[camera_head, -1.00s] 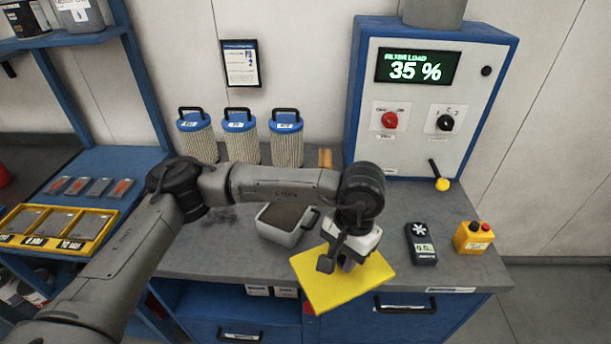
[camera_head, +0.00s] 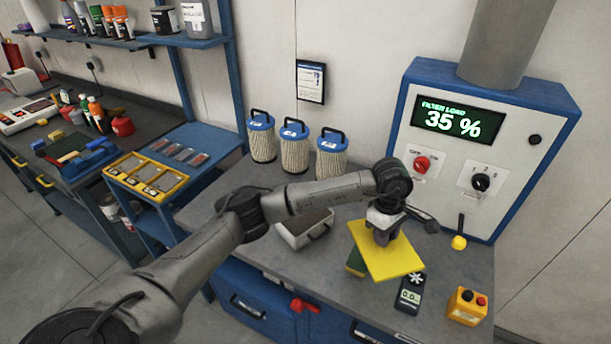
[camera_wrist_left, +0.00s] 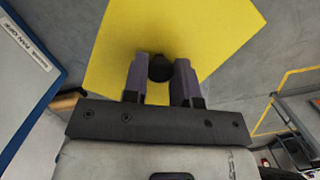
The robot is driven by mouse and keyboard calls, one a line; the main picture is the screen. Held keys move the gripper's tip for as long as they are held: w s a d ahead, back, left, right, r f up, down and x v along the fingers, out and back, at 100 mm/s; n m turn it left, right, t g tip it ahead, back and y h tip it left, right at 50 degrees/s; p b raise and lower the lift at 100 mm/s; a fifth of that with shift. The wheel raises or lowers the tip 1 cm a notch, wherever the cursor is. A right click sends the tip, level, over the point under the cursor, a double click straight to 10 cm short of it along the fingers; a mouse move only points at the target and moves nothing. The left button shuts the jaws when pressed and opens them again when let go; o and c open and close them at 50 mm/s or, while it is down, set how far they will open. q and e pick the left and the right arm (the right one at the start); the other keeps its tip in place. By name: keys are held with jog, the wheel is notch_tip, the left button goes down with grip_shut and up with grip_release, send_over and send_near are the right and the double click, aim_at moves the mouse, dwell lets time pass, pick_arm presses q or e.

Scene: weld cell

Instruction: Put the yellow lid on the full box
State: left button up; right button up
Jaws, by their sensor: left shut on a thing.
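The yellow lid (camera_head: 402,263) is a flat square plate with a dark knob, seen in the wrist view (camera_wrist_left: 161,67). My left gripper (camera_head: 383,237) is shut on the knob and holds the lid tilted in the picture, over the bench. In the wrist view both fingers (camera_wrist_left: 162,80) stand on either side of the knob. An open grey box (camera_head: 306,236) with dark grey content stands on the bench left of the lid, partly behind my left forearm. How full it is I cannot tell. My right gripper is not in view.
A green and yellow block (camera_head: 356,262) shows partly under the lid. A dark meter (camera_head: 410,293) and a yellow button box (camera_head: 466,306) lie to the right. Filter cartridges (camera_head: 295,150) stand behind. The control cabinet (camera_head: 568,100) bounds the bench at the back right.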

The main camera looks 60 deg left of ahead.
pick_arm(q)
jog(key=s+a+f+n+y+p, duration=0.1)
jog(key=s+a+n+p, duration=0.15)
jog(key=a+n, duration=0.6)
jog(key=s+a+f+n+t+y+p, duration=0.15)
jog(key=a+n+p, duration=0.25)
jog(key=a+n, duration=0.4)
jog(key=s+a+n+p, duration=0.3)
jog(key=a+n, duration=0.3)
jog(key=a, duration=0.4)
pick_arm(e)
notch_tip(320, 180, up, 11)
pick_arm(q)
notch_tip(320, 180, down, 7)
jog(key=b, duration=0.5)
jog(key=shift+a, duration=0.2)
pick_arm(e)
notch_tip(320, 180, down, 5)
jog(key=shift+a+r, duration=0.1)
pick_arm(q)
jog(key=shift+w+r+n, duration=0.1)
jog(key=shift+n, duration=0.15)
jog(key=shift+f, duration=0.2)
